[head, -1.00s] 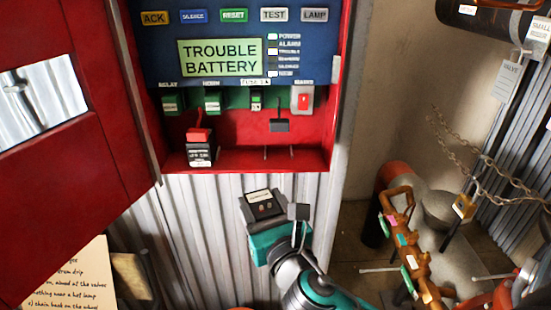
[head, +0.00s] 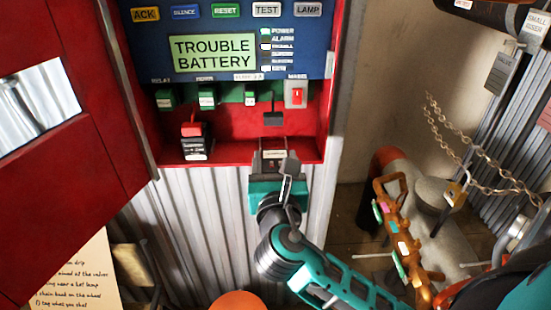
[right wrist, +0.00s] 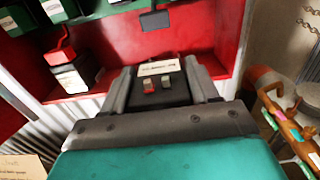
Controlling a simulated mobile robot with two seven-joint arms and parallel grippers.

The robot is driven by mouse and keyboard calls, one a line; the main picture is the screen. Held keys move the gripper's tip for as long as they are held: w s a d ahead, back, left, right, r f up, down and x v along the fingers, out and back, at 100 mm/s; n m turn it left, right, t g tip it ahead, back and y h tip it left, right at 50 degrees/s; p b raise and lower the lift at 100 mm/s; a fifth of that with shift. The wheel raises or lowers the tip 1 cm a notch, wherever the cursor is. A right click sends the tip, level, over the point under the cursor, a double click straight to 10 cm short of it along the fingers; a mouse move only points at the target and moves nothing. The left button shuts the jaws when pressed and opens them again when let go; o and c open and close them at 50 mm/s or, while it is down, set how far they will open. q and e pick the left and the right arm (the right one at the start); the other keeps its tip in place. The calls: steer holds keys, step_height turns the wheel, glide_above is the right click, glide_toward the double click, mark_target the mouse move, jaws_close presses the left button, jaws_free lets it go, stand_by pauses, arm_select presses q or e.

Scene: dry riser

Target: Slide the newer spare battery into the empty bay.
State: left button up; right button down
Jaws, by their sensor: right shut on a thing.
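My right gripper (head: 276,172) is shut on a dark battery (head: 274,156) with a pale label. In the right wrist view the battery (right wrist: 160,85) sits between the two fingers, with a red and a grey terminal facing me. It is at the front edge of the empty bay (head: 272,140), on the right of the red cabinet floor; how far it is in, I cannot tell. A dark connector (head: 273,119) hangs above the bay. Another battery (head: 195,147) with a red connector on top stands in the left bay. My left gripper is not in view.
The red cabinet door (head: 70,150) stands open at the left. The panel (head: 215,50) above reads TROUBLE BATTERY. A handwritten note (head: 85,270) is at lower left.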

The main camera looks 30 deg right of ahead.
mark_target(275, 150)
steer(key=shift+x, duration=2.85)
steer(key=shift+r+x, duration=0.1)
steer(key=shift+x, duration=1.45)
steer(key=shift+r+x, duration=0.15)
steer(key=shift+x, duration=1.35)
steer(key=shift+c, duration=1)
jaws_free()
steer(key=shift+f, duration=0.3)
steer(key=v, duration=1.3)
steer(key=shift+r, duration=0.15)
steer(key=s+a+f+m+g+y, duration=0.1)
steer(key=s+a+f+m+y, duration=0.2)
steer(key=f+m, duration=0.5)
steer(key=s+a+f+m+g+y, duration=0.2)
steer(key=s+a+f+m+y, duration=0.1)
steer(key=f+m, duration=0.6)
steer(key=s+a+f+m+g+y, duration=0.1)
steer(key=s+a+f+m+y, duration=0.1)
steer(key=s+f+m+y, duration=0.3)
step_height(275, 150, down, 4)
steer(key=m, duration=0.5)
steer(key=shift+s+a+g, duration=0.3)
steer(key=shift+s+a, duration=0.05)
steer(key=shift+a, duration=0.05)
